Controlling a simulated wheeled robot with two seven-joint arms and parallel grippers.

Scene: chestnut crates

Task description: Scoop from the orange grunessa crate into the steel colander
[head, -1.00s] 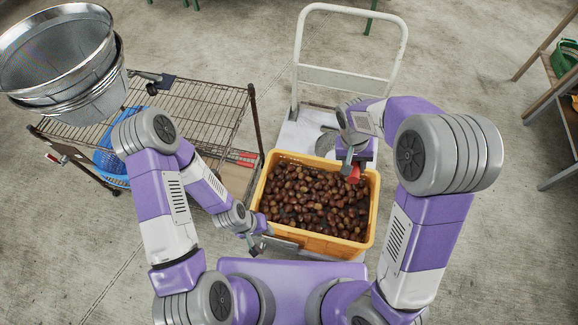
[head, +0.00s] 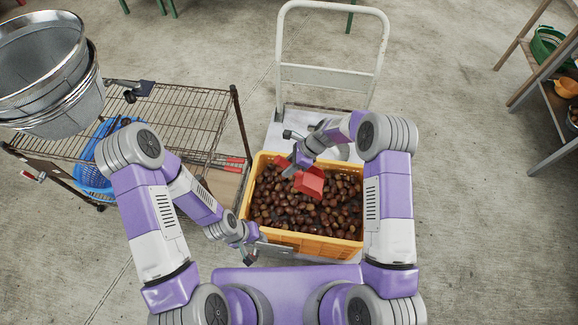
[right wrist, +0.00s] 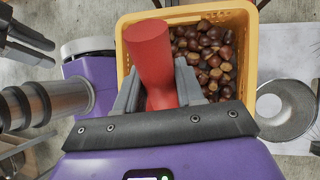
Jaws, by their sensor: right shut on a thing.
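The orange crate (head: 305,243) is full of brown chestnuts (head: 300,205) and stands in front of me. It also shows in the right wrist view (right wrist: 253,50). My right gripper (head: 297,160) is shut on the handle of a red scoop (head: 309,183), over the crate's far half. The red handle (right wrist: 152,60) sits between the fingers in the right wrist view; the scoop's load cannot be seen. My left gripper (head: 250,256) is empty and looks open, beside the crate's near left corner. The steel colander (head: 45,65) is at the upper left, apparently in a stack.
A wire rack cart (head: 180,120) stands left of the crate, with a blue basket (head: 95,180) low on it. The crate rests on a white-handled trolley (head: 330,75). A steel bowl (right wrist: 285,108) lies beyond the crate. Shelves (head: 545,85) stand far right.

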